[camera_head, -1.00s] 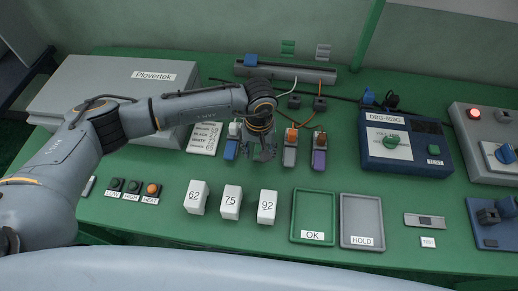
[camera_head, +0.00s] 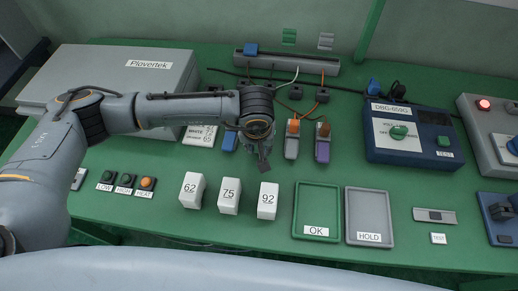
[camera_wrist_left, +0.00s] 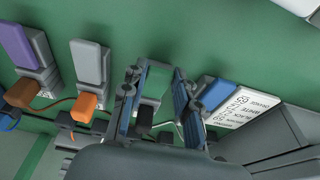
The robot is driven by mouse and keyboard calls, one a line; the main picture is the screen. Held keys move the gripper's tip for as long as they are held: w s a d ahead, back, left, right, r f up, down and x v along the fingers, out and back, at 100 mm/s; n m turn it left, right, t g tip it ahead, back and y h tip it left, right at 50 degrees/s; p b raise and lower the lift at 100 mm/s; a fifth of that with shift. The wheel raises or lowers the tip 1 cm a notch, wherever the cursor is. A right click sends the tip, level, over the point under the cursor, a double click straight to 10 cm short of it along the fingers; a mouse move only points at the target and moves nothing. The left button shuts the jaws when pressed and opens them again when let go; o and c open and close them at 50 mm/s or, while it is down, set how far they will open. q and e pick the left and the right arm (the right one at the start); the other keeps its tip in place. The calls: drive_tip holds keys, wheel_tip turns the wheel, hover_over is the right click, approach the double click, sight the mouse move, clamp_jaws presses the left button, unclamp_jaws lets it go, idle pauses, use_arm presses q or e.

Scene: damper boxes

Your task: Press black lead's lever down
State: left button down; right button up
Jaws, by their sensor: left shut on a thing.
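The connector with the black plug (camera_wrist_left: 145,117) sits between the fingers of my left gripper (camera_wrist_left: 157,75) in the wrist view. A green patch (camera_wrist_left: 157,77) shows above the plug, and I cannot tell whether it is the lever's face. The gripper is shut on this connector, with one finger on each side. In the head view my left gripper (camera_head: 263,160) points down and hides the connector, so its lever position cannot be told. A blue-lever connector (camera_head: 230,140) stands to its left. A grey-lever connector with an orange plug (camera_head: 292,142) and a purple-lever connector (camera_head: 322,148) stand to its right.
White blocks 62 (camera_head: 192,190), 75 (camera_head: 229,196) and 92 (camera_head: 267,201) stand in front. A green OK tray (camera_head: 297,222) and a grey HOLD tray (camera_head: 350,225) lie beside them. A label card (camera_head: 199,135) lies left, a blue tester (camera_head: 412,153) right. Leads run behind.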

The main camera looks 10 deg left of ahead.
drive_tip(key=shift+f, duration=0.35)
use_arm(q)
drive_tip(key=c, duration=1)
unclamp_jaws()
drive_tip(key=v, duration=1.2)
drive_tip(key=shift+s, duration=0.15)
drive_tip(key=shift+f, duration=0.1)
